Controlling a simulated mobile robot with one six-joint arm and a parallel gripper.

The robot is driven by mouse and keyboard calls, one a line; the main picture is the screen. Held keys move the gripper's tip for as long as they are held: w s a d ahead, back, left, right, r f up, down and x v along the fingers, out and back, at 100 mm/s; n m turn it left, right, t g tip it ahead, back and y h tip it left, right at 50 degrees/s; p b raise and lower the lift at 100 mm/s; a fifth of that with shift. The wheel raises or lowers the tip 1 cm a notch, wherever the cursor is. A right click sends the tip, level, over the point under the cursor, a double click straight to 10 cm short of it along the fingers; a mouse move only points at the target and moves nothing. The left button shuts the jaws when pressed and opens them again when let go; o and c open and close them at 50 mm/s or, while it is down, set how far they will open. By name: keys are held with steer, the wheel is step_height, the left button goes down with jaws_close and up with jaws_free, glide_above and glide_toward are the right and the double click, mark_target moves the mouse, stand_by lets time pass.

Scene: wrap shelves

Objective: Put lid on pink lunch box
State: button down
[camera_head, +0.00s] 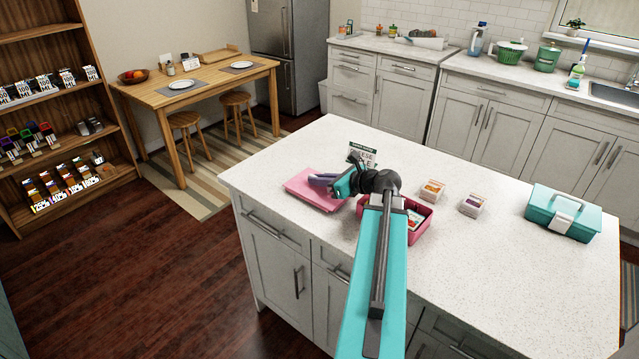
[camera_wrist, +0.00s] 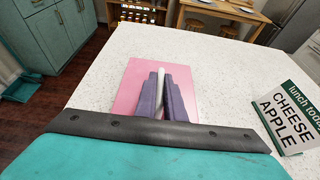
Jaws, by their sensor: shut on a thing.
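The pink lid (camera_head: 308,190) is a flat square slab on the left part of the island top, beside the pink lunch box. In the wrist view the lid (camera_wrist: 140,74) lies in front of my gripper. My gripper (camera_head: 322,181) is over the lid, and its purple fingers (camera_wrist: 163,95) are closed around a thin pale upright piece at the lid's middle. The pink lunch box (camera_head: 421,226) stands open to the right, partly hidden by my arm. Some packaged items show inside it. I cannot tell whether the lid touches the counter.
A sign (camera_head: 362,155) reading "cheese apple" stands behind the lid; it also shows in the wrist view (camera_wrist: 291,115). Two small boxes, an orange-marked one (camera_head: 432,191) and a purple-marked one (camera_head: 471,205), stand right of the lunch box. A teal case (camera_head: 562,213) sits farther right.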

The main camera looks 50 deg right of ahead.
steer(key=shift+r+b, duration=0.55)
steer(key=shift+r, duration=4)
steer(key=shift+w+a, duration=0.1)
steer(key=w+a+f+n+g+y, duration=0.15)
steer(key=w+a, duration=0.25)
steer(key=a, duration=0.4)
steer(key=w+a+f+n+y, duration=0.2)
steer(key=w+a+f, duration=0.1)
steer(key=a, duration=0.5)
steer(key=w+a+f+n+g+y, duration=0.15)
steer(key=w+a, duration=0.25)
steer(key=a, duration=0.4)
steer(key=a+f+n+g+y, duration=0.1)
steer(key=a+f+n+y, duration=0.1)
steer(key=a, duration=0.9)
steer(key=a+f+n+g+y, duration=0.1)
steer(key=a+f+n+y, duration=0.2)
steer(key=a, duration=0.8)
steer(key=shift+w+a+g, duration=0.15)
steer(key=shift+w+g, duration=0.15)
steer(key=shift+s, duration=0.15)
